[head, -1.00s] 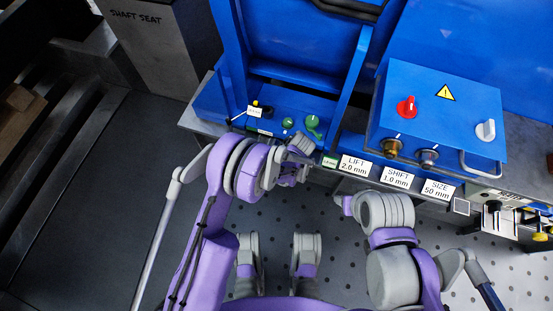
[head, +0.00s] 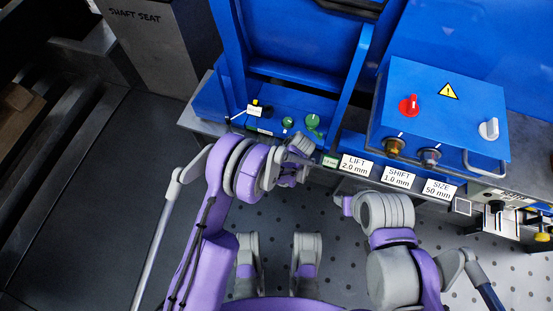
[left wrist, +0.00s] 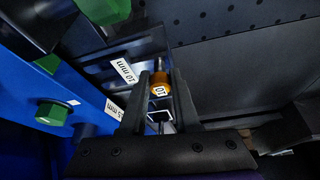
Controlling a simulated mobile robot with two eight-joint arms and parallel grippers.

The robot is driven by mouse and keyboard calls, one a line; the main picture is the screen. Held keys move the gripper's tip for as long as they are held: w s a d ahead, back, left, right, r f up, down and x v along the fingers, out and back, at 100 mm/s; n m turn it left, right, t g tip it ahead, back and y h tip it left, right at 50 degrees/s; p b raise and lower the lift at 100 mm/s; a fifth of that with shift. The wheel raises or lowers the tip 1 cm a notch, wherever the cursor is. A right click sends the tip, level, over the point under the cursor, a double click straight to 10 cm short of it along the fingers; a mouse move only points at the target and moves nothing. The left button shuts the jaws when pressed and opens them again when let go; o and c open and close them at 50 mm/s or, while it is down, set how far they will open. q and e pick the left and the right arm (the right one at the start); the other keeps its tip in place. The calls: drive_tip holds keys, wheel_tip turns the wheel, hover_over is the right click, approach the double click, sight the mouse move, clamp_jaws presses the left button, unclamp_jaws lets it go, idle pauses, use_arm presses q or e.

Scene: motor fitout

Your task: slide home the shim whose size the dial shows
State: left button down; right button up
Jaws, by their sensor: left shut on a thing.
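My left gripper (head: 303,158) is at the front edge of the blue machine, just left of the LIFT card. In the left wrist view its fingers (left wrist: 163,82) are shut on an orange-headed piece marked 10 (left wrist: 160,89), likely a shim handle. A white label reading 10 mm or 1.0 mm (left wrist: 125,71) lies beside it, and another label (left wrist: 114,109) is closer to the blue wall. How far the held piece is in is hidden. My right arm's end (head: 347,204) is below the SHIFT card; its fingers cannot be made out. I cannot make out a dial reading.
Cards read LIFT 2.0 mm (head: 355,166), SHIFT 1.0 mm (head: 397,178) and SIZE 50 mm (head: 438,189). A blue control box (head: 465,118) with a red knob overhangs them. Green bolts (left wrist: 52,113) stand near my left fingers. Yellow-knobbed pieces (head: 543,237) are at far right.

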use_arm(q)
drive_tip(key=c, duration=0.6)
unclamp_jaws()
drive_tip(key=shift+o, duration=0.2)
drive_tip(key=p+v, duration=0.2)
drive_tip(key=v, duration=0.8)
drive_tip(key=shift+r, duration=0.4)
drive_tip(key=shift+d, duration=0.1)
